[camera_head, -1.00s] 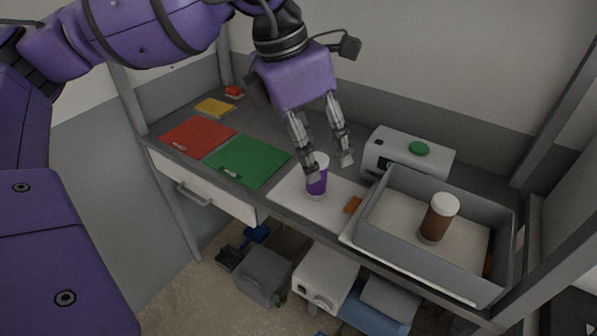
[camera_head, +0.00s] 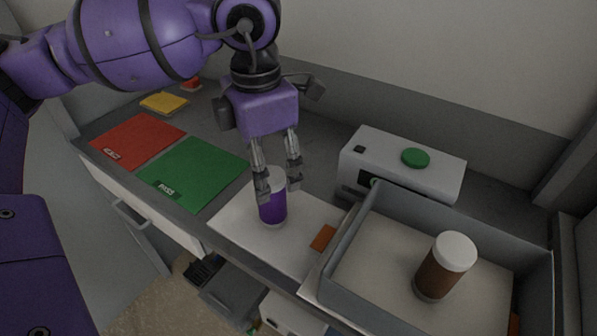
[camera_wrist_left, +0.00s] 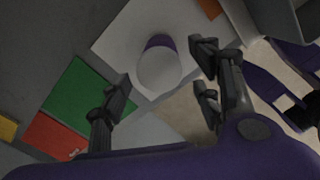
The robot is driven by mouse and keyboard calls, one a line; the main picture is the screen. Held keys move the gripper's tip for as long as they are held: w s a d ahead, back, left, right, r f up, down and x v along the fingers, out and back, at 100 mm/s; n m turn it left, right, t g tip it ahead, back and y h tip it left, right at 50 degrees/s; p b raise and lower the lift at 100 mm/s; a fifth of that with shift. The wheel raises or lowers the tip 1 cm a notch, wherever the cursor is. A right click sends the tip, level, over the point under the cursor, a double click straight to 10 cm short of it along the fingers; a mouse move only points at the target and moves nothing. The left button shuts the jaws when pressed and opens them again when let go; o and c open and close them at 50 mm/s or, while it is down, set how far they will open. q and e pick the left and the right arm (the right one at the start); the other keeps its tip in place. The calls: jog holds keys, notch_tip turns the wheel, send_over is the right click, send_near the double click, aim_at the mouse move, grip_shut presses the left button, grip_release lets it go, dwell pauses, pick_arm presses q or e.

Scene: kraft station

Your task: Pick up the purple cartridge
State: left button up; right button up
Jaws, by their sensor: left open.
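The purple cartridge (camera_head: 272,209) stands upright on a white mat (camera_head: 244,230), with a white cap on top. In the left wrist view the cartridge (camera_wrist_left: 158,69) shows from above, its pale cap between the two fingers. My left gripper (camera_head: 277,192) is open, pointing down, with its fingertips at the height of the cartridge's upper part. In the left wrist view the open fingers (camera_wrist_left: 160,75) stand apart on either side of it, with a gap visible. In the head view one fingertip partly covers the cartridge.
A grey tray (camera_head: 345,262) at the right holds a brown cartridge (camera_head: 441,271) with a white cap. A white box with a green button (camera_head: 415,157) stands behind it. Red (camera_head: 137,140) and green (camera_head: 195,172) mats lie left. An orange piece (camera_head: 323,238) lies near the tray.

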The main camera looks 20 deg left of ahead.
aim_at(269, 174)
pick_arm(q)
jog(key=f, duration=0.4)
jog(key=shift+w+b, duration=0.2)
jog(key=shift+b, duration=0.15)
jog(key=shift+f, duration=0.7)
notch_tip(269, 174, down, 5)
jog(key=shift+a+r, duration=0.15)
jog(key=shift+r, duration=0.05)
jog(key=shift+f, duration=0.2)
pick_arm(e)
jog(key=shift+w+f, duration=0.25)
jog(key=shift+w, duration=0.15)
pick_arm(q)
jog(key=shift+c, duration=0.5)
jog(key=c, duration=1.3)
pick_arm(e)
jog(key=shift+w+r, duration=0.1)
jog(key=shift+w, duration=0.2)
pick_arm(q)
jog(key=shift+o, duration=0.2)
jog(key=shift+r, duration=0.1)
